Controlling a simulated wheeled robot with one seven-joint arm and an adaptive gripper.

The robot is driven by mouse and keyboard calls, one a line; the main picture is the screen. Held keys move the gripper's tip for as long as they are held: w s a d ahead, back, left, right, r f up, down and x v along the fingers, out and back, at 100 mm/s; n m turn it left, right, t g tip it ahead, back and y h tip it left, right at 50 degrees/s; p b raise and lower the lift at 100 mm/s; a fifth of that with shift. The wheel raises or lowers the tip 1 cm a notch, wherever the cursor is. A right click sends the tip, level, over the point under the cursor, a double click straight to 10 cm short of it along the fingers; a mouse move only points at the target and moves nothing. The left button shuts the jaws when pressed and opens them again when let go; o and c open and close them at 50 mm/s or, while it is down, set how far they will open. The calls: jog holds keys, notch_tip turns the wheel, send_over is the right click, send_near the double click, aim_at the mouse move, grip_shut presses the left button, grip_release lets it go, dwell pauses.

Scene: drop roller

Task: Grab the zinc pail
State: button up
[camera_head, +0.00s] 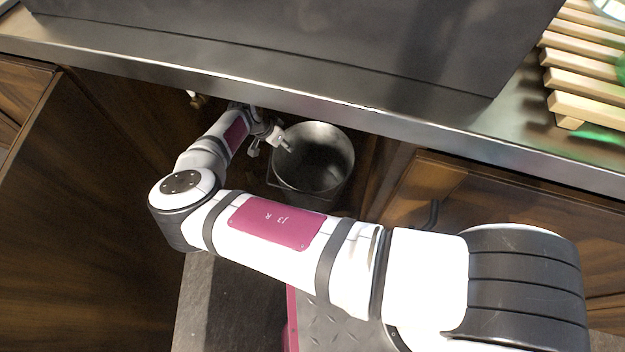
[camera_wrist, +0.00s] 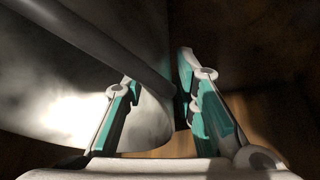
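The zinc pail (camera_head: 318,162) is a round grey metal bucket standing upright in the open cabinet below the counter. My gripper (camera_head: 270,146) is at the pail's left rim in the head view, with one finger over the pail's opening and the other outside its wall. In the wrist view the pail (camera_wrist: 60,75) fills the left side, and a dark bar, its rim or handle, runs down between the fingers. My gripper (camera_wrist: 160,84) is open there, with a gap between its teal-padded fingers. The pail's base is mostly hidden.
A brown cabinet front (camera_head: 500,205) with a dark handle is right of the pail, and wooden panels (camera_head: 70,220) stand at left. A slatted wooden rack (camera_head: 590,75) sits on the counter.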

jog(key=shift+b+x, duration=0.4)
jog(key=shift+x, duration=0.7)
grip_shut()
jog(key=shift+r, duration=0.1)
